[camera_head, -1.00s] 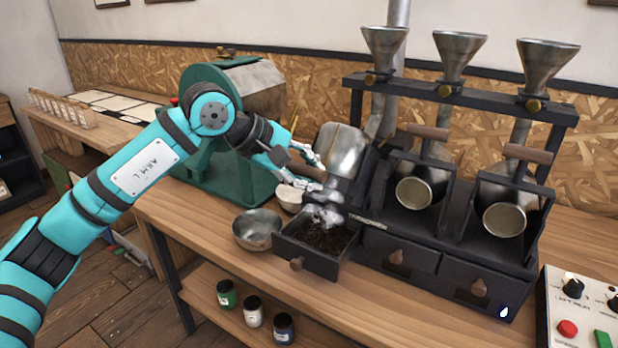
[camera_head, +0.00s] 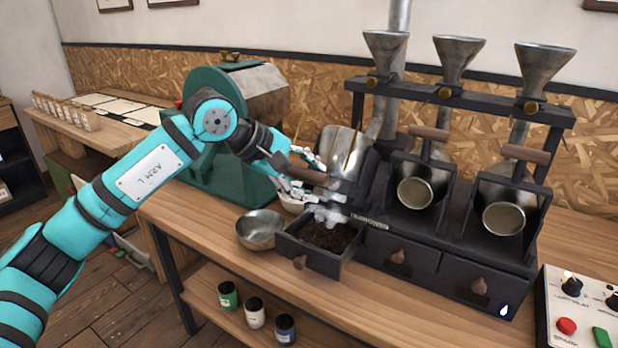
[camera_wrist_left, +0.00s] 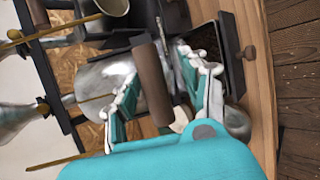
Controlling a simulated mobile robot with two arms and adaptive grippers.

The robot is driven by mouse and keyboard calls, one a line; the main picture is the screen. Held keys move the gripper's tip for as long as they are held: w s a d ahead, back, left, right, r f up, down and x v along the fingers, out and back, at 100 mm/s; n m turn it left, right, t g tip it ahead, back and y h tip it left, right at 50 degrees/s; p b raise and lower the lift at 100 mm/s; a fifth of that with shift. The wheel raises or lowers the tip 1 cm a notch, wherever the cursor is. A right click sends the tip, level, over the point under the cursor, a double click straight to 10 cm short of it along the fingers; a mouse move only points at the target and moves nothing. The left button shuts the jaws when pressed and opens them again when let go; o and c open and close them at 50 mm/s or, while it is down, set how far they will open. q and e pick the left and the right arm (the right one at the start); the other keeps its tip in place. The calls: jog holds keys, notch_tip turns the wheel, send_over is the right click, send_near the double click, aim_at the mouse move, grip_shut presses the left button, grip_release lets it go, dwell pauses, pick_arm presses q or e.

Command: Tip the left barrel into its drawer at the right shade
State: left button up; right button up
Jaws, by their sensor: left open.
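The left barrel (camera_head: 338,148) is a shiny metal cylinder in the dark roaster frame, tilted toward its drawer. Its brown wooden handle (camera_head: 309,177) points out toward my left gripper (camera_head: 330,183). This gripper is open, with its white fingers spread to either side of the handle. In the left wrist view, the handle (camera_wrist_left: 153,82) lies between the parted fingers; I cannot tell whether they touch it. The left drawer (camera_head: 311,257) is pulled out below, holding dark brown beans (camera_head: 328,237) under pale smoke. The barrel's mouth is hidden. My right gripper is not in view.
A metal bowl (camera_head: 261,229) stands left of the open drawer. The middle barrel (camera_head: 415,188) and right barrel (camera_head: 503,214) sit above shut drawers. Funnels rise behind. A control panel (camera_head: 588,318) is at the right, a green machine (camera_head: 228,160) at the left.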

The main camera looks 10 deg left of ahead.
pick_arm(q)
jog(key=shift+d, duration=0.1)
jog(key=shift+r, duration=0.2)
jog(key=v, duration=1.2)
jog(key=shift+f, duration=0.2)
dwell(1.5)
